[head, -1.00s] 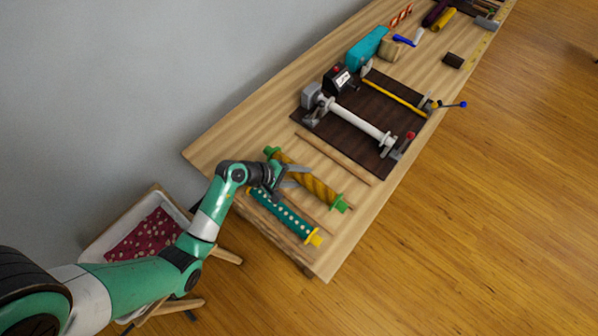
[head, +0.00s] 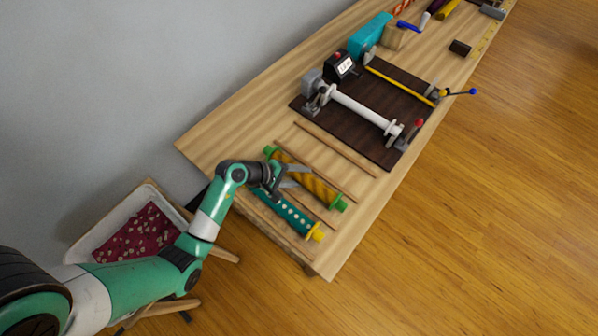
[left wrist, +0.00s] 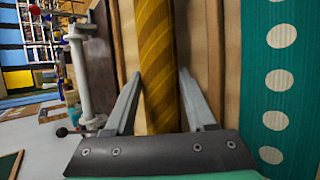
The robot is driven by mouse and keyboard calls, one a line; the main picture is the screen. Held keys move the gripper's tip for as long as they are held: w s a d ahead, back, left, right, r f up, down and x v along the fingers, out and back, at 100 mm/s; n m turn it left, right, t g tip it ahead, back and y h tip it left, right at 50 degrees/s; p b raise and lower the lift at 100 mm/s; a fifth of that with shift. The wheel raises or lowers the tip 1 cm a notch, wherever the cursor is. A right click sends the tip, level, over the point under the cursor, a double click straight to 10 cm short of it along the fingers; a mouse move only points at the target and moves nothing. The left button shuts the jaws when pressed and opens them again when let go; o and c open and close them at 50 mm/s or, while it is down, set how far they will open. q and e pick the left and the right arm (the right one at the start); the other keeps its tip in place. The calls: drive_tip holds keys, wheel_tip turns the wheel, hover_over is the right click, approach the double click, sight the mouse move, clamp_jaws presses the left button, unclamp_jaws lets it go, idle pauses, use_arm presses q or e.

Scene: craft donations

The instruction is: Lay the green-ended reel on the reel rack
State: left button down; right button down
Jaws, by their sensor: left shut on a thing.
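The green-ended reel, wound in mustard fabric (head: 319,189), lies lengthwise over or between the wooden strips of the reel rack (head: 337,149) at the table's near end. My left gripper (head: 300,177) is shut on the reel's middle. In the left wrist view, the fingers (left wrist: 160,76) sit on either side of the mustard winding (left wrist: 156,35). I cannot tell whether the reel touches the strips. A teal dotted reel with yellow ends (head: 292,217) lies alongside, partly hidden by my arm. My right gripper is out of view.
A dark board (head: 375,138) with a white roller (head: 362,110) stands beyond the rack. A white bin (head: 95,222) with red dotted fabric (head: 140,232) is left of the table. A teal box (head: 370,35) and other items lie farther along the table.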

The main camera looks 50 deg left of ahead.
use_arm(q)
drive_tip(key=shift+c, duration=0.8)
unclamp_jaws()
drive_tip(key=shift+f, duration=0.15)
drive_tip(key=shift+s, duration=0.1)
